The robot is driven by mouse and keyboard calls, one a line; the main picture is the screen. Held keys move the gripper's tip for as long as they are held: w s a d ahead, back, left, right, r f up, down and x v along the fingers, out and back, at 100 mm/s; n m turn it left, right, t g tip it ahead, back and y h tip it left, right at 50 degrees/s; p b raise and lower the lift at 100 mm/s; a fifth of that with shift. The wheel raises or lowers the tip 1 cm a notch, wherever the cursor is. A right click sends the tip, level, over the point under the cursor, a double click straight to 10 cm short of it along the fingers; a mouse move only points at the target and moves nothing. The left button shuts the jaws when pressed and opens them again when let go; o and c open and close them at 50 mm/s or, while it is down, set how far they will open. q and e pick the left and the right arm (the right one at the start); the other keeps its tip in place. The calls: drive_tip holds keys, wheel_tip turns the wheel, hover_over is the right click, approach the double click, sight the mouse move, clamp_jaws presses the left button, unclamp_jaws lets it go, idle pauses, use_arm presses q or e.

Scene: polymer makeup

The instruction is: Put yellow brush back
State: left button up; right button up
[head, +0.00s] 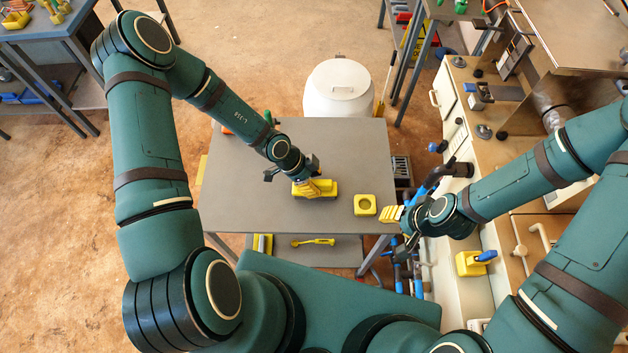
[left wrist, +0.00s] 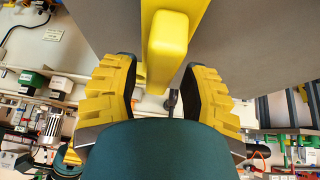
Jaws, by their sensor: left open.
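A yellow block-like thing with dark parts, apparently the yellow brush (head: 329,187), lies on the grey table (head: 250,175). My left gripper (head: 308,187) is right at it in the head view, its yellow fingers partly covering it. In the left wrist view a yellow bar-shaped part of it (left wrist: 168,50) stands between and ahead of the open fingers (left wrist: 170,95). I cannot tell whether a finger touches it.
A yellow square piece with a round hole (head: 365,205) lies on the table, right of the brush. A yellow long-handled tool (head: 313,242) lies on the lower shelf. A white bin (head: 338,88) stands behind the table. A cluttered counter (head: 470,125) is at right.

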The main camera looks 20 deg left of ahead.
use_arm(q)
drive_tip(key=w+p+v, duration=0.1)
drive_tip(key=p+v, duration=0.1)
drive_tip(key=v, duration=0.8)
drive_tip(key=s+d+f+n+t+y, duration=0.1)
drive_tip(key=s+d+n, duration=0.6)
drive_tip(key=n, duration=0.9)
drive_tip(key=shift+s+f+n+y, duration=0.15)
drive_tip(key=shift+s+n+y, duration=0.25)
drive_tip(key=shift+s+y, duration=0.1)
